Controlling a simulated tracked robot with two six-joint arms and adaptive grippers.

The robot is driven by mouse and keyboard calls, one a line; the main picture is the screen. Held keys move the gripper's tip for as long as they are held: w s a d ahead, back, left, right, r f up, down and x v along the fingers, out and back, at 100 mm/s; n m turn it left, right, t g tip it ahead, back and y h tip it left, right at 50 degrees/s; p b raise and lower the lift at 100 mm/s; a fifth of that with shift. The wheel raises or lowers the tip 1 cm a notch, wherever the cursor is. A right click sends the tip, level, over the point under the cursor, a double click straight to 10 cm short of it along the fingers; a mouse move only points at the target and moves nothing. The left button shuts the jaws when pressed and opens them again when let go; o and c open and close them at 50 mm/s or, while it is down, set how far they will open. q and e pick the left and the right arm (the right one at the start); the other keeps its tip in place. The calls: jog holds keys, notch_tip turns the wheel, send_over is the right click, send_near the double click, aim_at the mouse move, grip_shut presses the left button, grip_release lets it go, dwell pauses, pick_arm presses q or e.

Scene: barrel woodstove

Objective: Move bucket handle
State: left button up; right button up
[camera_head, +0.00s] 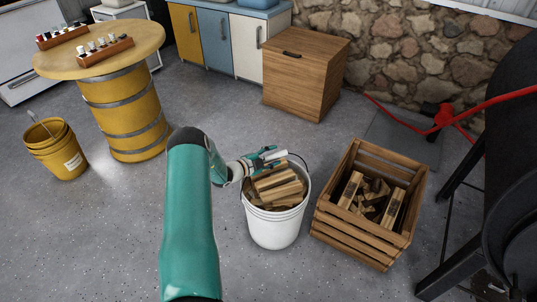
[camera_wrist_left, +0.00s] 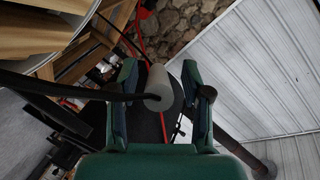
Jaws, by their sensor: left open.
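The white bucket (camera_head: 273,228) stands on the grey floor and is filled with split wood (camera_head: 278,188). Its handle is a dark wire with a pale grip; the grip (camera_head: 274,155) is up near the far side of the bucket's top in the head view. My left gripper (camera_head: 265,158) is open at the grip, above the bucket's far left rim. In the left wrist view the grey grip (camera_wrist_left: 159,86) lies between the two spread fingers of the gripper (camera_wrist_left: 159,98), with the dark wire running left. I cannot tell whether a finger touches it. My right gripper is out of view.
A wooden crate (camera_head: 355,238) with wood pieces stands close to the bucket's right. A black stove (camera_head: 510,170) is at the far right. A yellow barrel table (camera_head: 125,110) and yellow bucket (camera_head: 58,152) stand left. A wooden box (camera_head: 304,80) is behind.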

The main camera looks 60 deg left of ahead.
pick_arm(q)
jog(key=v, duration=1.2)
